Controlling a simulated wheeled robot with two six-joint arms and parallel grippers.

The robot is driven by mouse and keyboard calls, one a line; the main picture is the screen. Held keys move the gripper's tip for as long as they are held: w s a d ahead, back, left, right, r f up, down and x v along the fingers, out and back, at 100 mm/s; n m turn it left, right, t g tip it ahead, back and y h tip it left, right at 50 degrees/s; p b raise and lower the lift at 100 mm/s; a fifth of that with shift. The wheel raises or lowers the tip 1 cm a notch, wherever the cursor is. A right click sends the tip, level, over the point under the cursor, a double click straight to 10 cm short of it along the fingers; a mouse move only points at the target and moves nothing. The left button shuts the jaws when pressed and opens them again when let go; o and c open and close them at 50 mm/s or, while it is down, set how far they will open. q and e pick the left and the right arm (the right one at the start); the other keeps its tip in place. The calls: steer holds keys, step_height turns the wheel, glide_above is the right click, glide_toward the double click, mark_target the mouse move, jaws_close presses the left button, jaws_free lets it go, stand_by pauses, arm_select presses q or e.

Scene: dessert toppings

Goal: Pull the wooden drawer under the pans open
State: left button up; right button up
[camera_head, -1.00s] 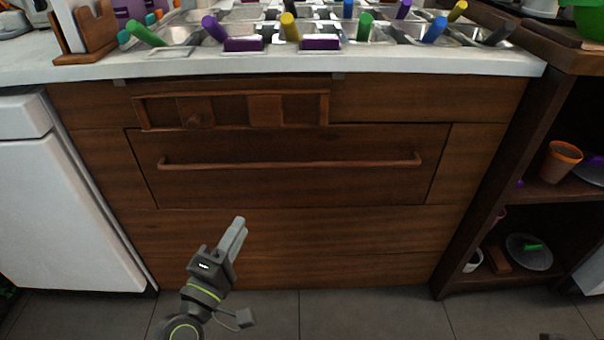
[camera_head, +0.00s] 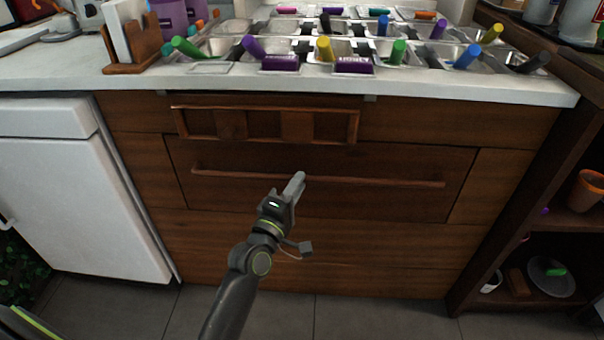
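The wooden drawer (camera_head: 400,200) sits in the front of the counter under the metal pans (camera_head: 290,62). Its face looks flush with the cabinet. A long horizontal wooden bar handle (camera_head: 370,182) runs across its upper part. My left gripper (camera_head: 297,180) is in front of the drawer, with its fingertips overlapping the middle of the handle in the picture. I cannot tell whether they touch it. The fingers are seen from the side, so their opening does not show. My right gripper is not in view.
A shallow wooden rack (camera_head: 265,125) hangs from the counter edge above the handle. A white fridge-like unit (camera_head: 80,190) stands at the left. Open dark shelves with an orange cup (camera_head: 587,190) stand at the right. The grey floor (camera_head: 380,320) in front is clear.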

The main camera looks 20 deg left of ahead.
arm_select(q)
steer(key=shift+x, duration=1.4)
jaws_close()
